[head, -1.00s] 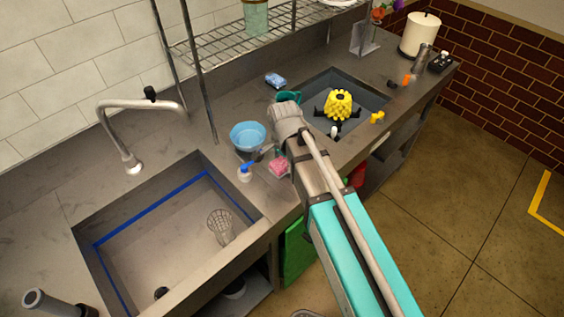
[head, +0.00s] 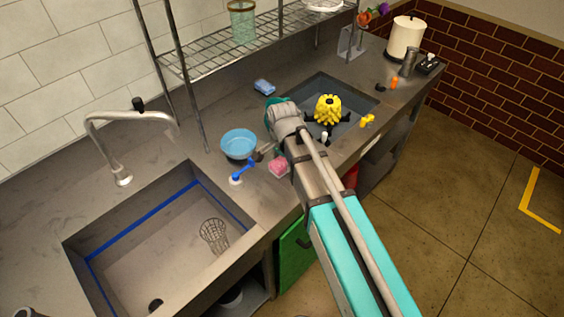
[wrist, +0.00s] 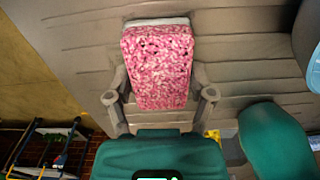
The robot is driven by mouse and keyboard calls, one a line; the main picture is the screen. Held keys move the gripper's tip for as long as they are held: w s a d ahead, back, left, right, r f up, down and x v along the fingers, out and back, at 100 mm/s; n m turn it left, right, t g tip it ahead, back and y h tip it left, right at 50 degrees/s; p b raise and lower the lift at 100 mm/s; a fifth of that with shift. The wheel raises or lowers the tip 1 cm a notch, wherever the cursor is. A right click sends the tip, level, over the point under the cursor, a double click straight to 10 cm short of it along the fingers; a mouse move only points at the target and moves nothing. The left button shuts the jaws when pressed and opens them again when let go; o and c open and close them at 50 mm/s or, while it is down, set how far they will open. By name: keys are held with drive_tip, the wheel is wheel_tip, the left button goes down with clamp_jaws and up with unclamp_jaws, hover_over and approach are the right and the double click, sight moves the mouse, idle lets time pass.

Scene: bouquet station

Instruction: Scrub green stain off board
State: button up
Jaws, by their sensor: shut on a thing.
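My gripper (wrist: 160,97) is shut on a pink speckled sponge (wrist: 158,62), with one finger at each side of it in the wrist view. A pale layer shows along the sponge's far edge. In the head view the pink sponge (head: 279,166) is at the end of my arm, over the counter strip between the two sinks. My arm hides part of the gripper there. I cannot make out a board or a green stain in either view.
A blue bowl (head: 238,146) and a blue-and-white item (head: 240,172) stand left of the sponge. A sink with a wire basket (head: 214,235) is at left. A yellow object (head: 328,109) sits at the far sink. A blue sponge (head: 264,86) lies behind.

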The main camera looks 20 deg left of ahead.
drive_tip(key=shift+w+d+f, duration=0.1)
drive_tip(key=shift+w+d, duration=0.35)
drive_tip(key=shift+w, duration=0.35)
drive_tip(key=shift+w+d, duration=0.4)
drive_tip(key=shift+w, duration=0.4)
drive_tip(key=shift+w+d, duration=0.25)
drive_tip(key=shift+w, duration=0.35)
drive_tip(key=shift+w+d, duration=0.3)
drive_tip(key=shift+w, duration=0.3)
drive_tip(key=shift+w+d, duration=0.25)
drive_tip(key=shift+w, duration=0.35)
drive_tip(key=shift+s+d, duration=0.3)
drive_tip(key=shift+d, duration=0.15)
drive_tip(key=shift+s+a, duration=0.1)
drive_tip(key=shift+s, duration=0.05)
